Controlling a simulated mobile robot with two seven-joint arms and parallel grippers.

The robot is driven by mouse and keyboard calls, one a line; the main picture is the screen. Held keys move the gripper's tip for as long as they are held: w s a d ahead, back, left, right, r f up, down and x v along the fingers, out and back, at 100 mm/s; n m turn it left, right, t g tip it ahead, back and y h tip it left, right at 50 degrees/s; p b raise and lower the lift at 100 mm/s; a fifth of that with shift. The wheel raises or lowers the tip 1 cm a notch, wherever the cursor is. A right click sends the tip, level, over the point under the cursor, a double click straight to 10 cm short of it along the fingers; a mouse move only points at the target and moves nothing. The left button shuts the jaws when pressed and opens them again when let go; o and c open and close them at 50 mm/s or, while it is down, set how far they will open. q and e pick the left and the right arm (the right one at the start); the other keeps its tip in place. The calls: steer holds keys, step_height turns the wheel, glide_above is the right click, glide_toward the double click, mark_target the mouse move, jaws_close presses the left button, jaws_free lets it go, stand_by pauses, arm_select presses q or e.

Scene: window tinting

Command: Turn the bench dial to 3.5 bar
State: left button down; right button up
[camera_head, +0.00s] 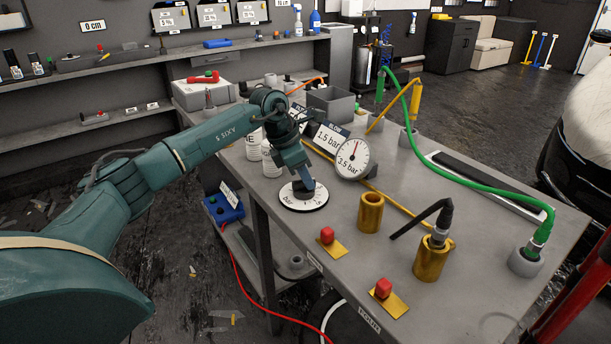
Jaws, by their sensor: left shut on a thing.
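The bench dial is a round white disc (303,200) with dark marks, lying flat near the front edge of the grey bench. A dark knob stands at its middle. My left gripper (305,183) points down from above and is shut on this knob; its fingers hide part of it. The dial's exact setting is too small to read. Behind it stands a white round gauge (352,158) with a needle and a label that reads 3.5 bar. A sign (328,138) reading 1.5 bar stands just left of the gauge. My right gripper is not in view.
Red buttons (326,236) sit on brass plates along the front edge. A green hose (470,185) arches over the bench (490,270). White bottles (270,160) stand behind my left forearm.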

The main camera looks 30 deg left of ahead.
arm_select(q)
steer(key=c, duration=1.4)
jaws_free()
steer(key=shift+c, duration=0.2)
steer(key=v, duration=1.3)
steer(key=shift+r, duration=0.15)
